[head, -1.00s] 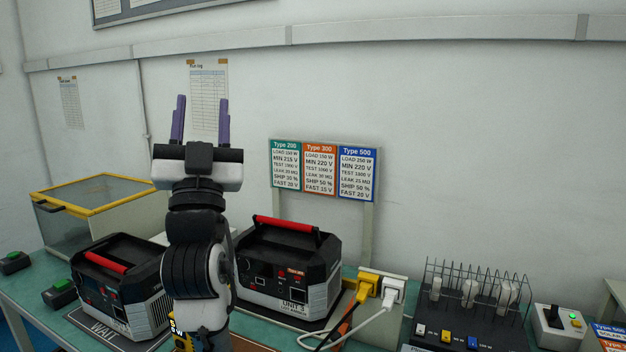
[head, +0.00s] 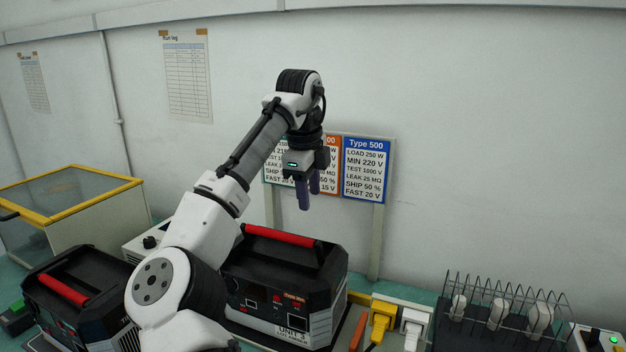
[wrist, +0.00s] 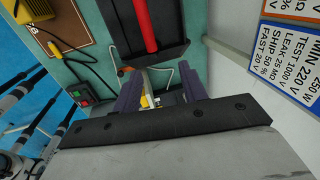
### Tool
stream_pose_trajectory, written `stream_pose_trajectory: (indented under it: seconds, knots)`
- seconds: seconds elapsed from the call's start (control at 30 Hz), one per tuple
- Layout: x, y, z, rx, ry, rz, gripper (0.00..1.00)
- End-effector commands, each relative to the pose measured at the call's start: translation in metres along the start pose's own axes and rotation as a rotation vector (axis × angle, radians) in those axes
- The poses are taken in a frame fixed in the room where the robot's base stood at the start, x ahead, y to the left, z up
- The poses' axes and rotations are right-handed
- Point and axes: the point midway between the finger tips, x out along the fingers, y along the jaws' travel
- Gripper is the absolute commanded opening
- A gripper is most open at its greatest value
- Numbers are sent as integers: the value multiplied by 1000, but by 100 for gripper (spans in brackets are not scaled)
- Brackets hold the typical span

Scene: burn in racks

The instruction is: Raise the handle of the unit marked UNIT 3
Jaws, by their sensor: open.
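In the wrist view a red handle (wrist: 145,25) on a black casing shows beyond the open fingers (wrist: 162,85); no unit label is readable there.
A second unit with a red handle (head: 64,290) stands at left, near a yellow-rimmed glass box (head: 70,190). Yellow (head: 381,318) and white (head: 413,322) plugs sit right of UNIT 3. A type sign (head: 366,170) stands behind. A wire rack (head: 505,300) is at right.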

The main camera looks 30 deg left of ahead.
Motion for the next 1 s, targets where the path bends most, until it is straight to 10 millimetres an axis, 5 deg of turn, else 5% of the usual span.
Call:
stream_pose_trajectory:
  seconds: [0.27,0.8,1.0]
  knots:
    - [12,14,9,7,-4,66,42]
    - [109,19,9,4,-5,62,42]
    - [129,20,9,5,-6,60,42]
